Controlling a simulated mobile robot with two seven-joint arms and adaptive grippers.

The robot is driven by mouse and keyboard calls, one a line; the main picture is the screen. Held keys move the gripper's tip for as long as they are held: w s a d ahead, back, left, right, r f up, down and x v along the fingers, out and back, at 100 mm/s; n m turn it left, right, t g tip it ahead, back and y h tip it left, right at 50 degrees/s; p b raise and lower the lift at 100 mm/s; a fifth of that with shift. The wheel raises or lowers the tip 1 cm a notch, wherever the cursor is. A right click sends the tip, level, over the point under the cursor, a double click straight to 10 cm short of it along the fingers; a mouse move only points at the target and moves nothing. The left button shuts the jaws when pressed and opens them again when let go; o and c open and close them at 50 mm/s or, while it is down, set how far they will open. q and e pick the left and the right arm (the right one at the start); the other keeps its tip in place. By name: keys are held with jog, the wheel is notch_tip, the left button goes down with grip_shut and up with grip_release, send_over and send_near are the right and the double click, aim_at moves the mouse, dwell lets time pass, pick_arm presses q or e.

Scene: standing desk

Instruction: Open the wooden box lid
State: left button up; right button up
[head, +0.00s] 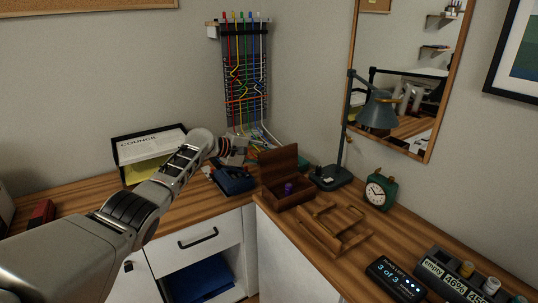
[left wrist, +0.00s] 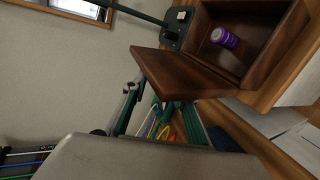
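The wooden box (head: 289,199) stands on the desk near the corner, dark brown. Its lid (head: 279,165) is raised, standing up at the back left side of the box. A purple object (head: 289,188) lies inside. In the left wrist view the open box (left wrist: 270,50), its lid (left wrist: 178,75) and the purple can-like object (left wrist: 223,37) also show. My left gripper (head: 232,150) is left of the lid in the head view, apart from it. Its fingers (left wrist: 158,118) look spread and hold nothing that I can see. My right gripper is in neither view.
A desk lamp (head: 331,177) and a green clock (head: 380,190) stand right of the box. A wooden organizer (head: 327,232) lies in front. A blue item (head: 234,182) sits left, below my left gripper. Cables (head: 246,90) hang on the wall behind.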

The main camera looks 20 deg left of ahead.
pick_arm(q)
jog(key=shift+r, duration=0.15)
jog(key=shift+a, duration=0.1)
jog(key=shift+s+a+r, duration=0.15)
jog(key=shift+a+r, duration=0.05)
jog(key=shift+a, duration=0.05)
jog(key=v, duration=1.1)
jog(key=shift+s, duration=0.15)
